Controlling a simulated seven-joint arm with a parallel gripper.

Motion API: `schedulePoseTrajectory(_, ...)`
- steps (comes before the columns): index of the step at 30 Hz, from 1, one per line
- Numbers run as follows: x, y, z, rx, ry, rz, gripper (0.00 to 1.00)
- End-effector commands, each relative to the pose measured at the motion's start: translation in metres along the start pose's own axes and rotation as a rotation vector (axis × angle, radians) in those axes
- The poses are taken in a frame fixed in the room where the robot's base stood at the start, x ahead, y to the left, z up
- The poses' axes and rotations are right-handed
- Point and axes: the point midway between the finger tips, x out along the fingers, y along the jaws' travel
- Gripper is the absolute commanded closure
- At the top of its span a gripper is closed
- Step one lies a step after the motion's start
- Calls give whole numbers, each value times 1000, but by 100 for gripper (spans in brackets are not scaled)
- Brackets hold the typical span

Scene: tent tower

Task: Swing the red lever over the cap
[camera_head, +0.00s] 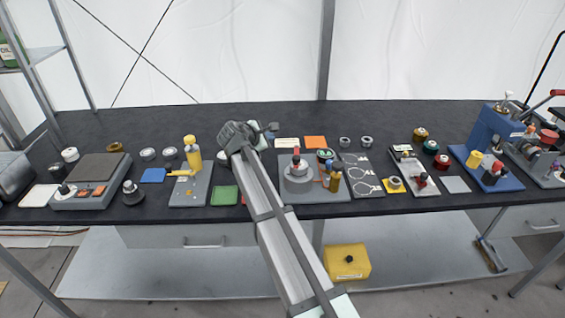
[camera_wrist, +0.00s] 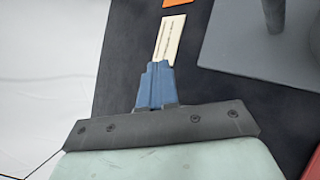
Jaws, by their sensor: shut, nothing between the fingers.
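On the grey plate (camera_head: 322,194) at the bench's middle stands a round grey fixture (camera_head: 298,172) with a red top (camera_head: 296,153). A thin red bar (camera_head: 322,176) lies beside it, near a brass-coloured post (camera_head: 334,182). These parts are small, so I cannot tell for sure which is the lever and which is the cap. My gripper (camera_head: 272,127) is shut and empty, to the left of and behind this plate. In the wrist view its blue fingers (camera_wrist: 155,84) are together, close to a pale card. A red edge (camera_wrist: 312,165) shows at the lower right there.
A pale card (camera_head: 287,143) and an orange card (camera_head: 315,142) lie behind the plate. A blue machine (camera_head: 485,130) and a red-handled press (camera_head: 556,93) stand at the far right. A yellow-topped post (camera_head: 191,152) stands left. The bench's back strip is mostly clear.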

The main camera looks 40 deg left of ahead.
Motion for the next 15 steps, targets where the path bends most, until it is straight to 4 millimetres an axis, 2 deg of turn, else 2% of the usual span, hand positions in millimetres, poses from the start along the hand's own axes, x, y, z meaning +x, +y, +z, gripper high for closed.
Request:
schedulePoseTrajectory(1,-15,-6,-12,-66,-32,-15,100)
schedulePoseTrajectory(4,-42,-24,-24,-198,-134,-72,100)
schedulePoseTrajectory(9,-102,-56,-32,-397,-362,-201,100)
schedulePoseTrajectory(15,-174,-84,-35,-523,-601,-326,100)
